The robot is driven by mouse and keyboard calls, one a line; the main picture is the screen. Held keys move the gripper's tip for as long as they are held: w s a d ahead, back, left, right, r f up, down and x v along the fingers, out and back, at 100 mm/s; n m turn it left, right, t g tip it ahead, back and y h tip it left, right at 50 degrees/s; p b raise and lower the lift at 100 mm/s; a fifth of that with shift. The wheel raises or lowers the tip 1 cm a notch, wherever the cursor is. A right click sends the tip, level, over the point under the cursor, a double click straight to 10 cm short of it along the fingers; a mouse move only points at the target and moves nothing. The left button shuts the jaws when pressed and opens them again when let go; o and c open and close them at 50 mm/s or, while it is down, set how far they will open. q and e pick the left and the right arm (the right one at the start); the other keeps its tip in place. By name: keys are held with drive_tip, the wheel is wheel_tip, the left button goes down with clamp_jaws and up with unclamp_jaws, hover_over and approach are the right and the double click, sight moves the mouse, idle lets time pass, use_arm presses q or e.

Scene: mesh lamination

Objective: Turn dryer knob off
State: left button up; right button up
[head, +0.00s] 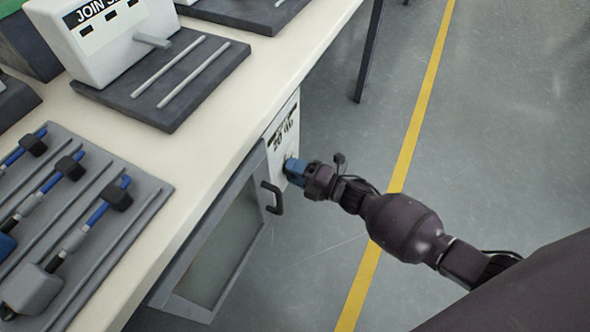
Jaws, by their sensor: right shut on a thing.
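The dryer (212,262) is a grey cabinet with a glass door under the bench's right edge. Its white control panel (283,131) with dark lettering stands beside the door handle. My right gripper (291,169) reaches in from the right and is shut on the dryer knob at the lower part of the panel. The blue fingers cover the knob almost wholly, so its setting cannot be read. My left gripper is not in view.
The dark door handle (272,198) sticks out just left of my right gripper. The white bench (225,118) holds a white machine (100,45) and a grey tool tray (150,187) with blue-handled tools. The floor right of the dryer is clear, with a yellow line (412,135).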

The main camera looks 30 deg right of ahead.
drive_tip(key=o, duration=0.9)
use_arm(q)
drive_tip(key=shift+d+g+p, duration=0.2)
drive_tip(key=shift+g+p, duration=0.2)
drive_tip(key=shift+p, duration=0.55)
use_arm(e)
drive_tip(key=v, duration=1.1)
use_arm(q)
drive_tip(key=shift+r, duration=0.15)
use_arm(e)
drive_tip(key=shift+w, duration=0.1)
